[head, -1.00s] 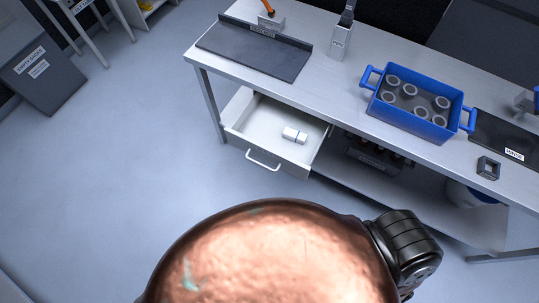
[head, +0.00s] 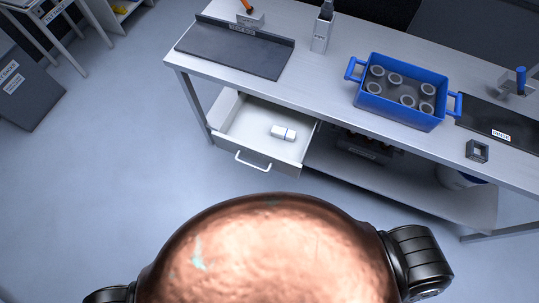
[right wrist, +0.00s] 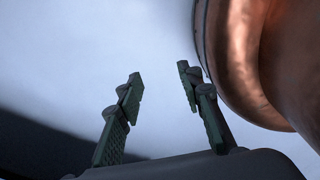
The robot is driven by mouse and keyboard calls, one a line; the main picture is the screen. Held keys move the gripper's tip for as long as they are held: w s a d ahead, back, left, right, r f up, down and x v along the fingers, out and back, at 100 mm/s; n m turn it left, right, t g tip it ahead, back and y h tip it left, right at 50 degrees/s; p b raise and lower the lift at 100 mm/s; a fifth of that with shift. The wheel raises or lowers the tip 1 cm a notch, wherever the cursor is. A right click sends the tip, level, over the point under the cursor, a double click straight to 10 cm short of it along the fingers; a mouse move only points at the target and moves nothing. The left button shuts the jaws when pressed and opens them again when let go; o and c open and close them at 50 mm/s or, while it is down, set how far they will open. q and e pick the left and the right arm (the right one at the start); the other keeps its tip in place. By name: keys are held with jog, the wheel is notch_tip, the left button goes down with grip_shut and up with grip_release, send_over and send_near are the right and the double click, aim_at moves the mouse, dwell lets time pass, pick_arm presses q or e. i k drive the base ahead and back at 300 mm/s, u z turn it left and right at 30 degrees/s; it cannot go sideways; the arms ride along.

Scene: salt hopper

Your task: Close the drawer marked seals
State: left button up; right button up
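The drawer (head: 257,153) hangs under the left part of the bench and is pulled open. It is pale, with a bar handle (head: 252,161) on its front. A small white item with a dark band (head: 283,133) lies inside it. I cannot read a seals mark on it from here. My right gripper (right wrist: 157,88) shows only in the right wrist view. Its two fingers are apart with nothing between them, over blurred pale floor and away from the drawer. My left gripper is out of view.
The bench (head: 316,84) carries a dark tray (head: 235,48), a blue crate (head: 400,112) with several grey rings, and a small square block (head: 477,151). A lower shelf (head: 410,190) lies right of the drawer. A grey bin (head: 25,85) stands far left. The floor before the drawer is clear.

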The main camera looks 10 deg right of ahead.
aim_at(245, 133)
jog(key=z, duration=1.55)
jog(key=k, duration=1.05)
jog(key=u, duration=1.55)
